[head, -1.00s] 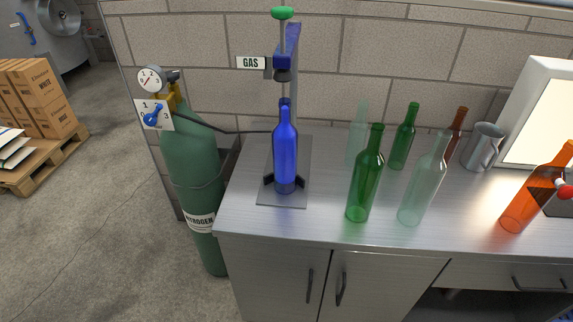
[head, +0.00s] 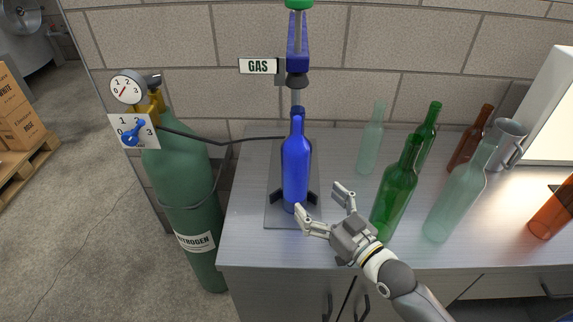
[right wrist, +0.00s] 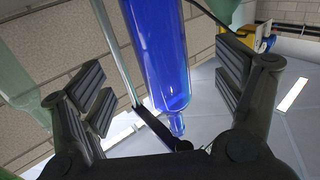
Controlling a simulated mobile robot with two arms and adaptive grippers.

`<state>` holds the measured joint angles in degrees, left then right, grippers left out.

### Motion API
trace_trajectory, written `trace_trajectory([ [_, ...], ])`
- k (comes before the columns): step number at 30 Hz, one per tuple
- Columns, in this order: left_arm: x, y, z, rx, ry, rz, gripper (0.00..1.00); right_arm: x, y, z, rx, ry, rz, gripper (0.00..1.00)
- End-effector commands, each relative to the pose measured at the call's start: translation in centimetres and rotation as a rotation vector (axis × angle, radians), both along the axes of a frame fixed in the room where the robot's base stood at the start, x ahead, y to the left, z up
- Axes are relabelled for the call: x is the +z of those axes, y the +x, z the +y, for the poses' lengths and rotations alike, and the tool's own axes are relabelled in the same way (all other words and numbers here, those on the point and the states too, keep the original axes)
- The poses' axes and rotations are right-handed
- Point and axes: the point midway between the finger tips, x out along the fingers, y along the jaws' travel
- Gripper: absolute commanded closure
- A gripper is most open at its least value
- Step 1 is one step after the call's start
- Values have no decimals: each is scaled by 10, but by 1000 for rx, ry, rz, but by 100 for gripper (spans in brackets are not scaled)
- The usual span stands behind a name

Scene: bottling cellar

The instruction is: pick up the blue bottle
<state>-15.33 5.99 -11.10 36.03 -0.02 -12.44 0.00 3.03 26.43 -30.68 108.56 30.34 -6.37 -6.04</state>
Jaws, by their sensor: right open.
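The blue bottle (head: 296,172) stands upright on the base plate of the gas stand (head: 279,222), under its blue head (head: 297,50). My right gripper (head: 318,203) is open, just to the right and in front of the bottle's lower part in the head view. In the right wrist view the blue bottle (right wrist: 158,50) shows between the spread finger pads of my right gripper (right wrist: 165,90), with gaps on both sides. The pads do not hold it. My left gripper is in neither view now.
A dark green bottle (head: 397,187) stands close to the right of my right gripper. A green nitrogen cylinder (head: 185,185) with a hose is left of the counter.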

Motion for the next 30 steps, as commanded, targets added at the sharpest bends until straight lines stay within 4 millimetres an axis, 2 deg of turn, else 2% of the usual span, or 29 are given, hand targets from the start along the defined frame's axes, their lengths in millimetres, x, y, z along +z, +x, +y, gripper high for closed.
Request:
trace_trajectory([
  [6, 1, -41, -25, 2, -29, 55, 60, 1, 29, 21, 0, 2, 0, 13],
  [10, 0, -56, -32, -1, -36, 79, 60, 0, 36, 27, 0, 0, 1, 13],
  [14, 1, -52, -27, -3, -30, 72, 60, -2, 43, 31, 1, 0, 3, 13],
  [22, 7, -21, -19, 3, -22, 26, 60, -9, 71, 50, 0, 0, 2, 13],
  [30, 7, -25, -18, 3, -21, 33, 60, -10, 80, 56, 0, 0, 2, 13],
])
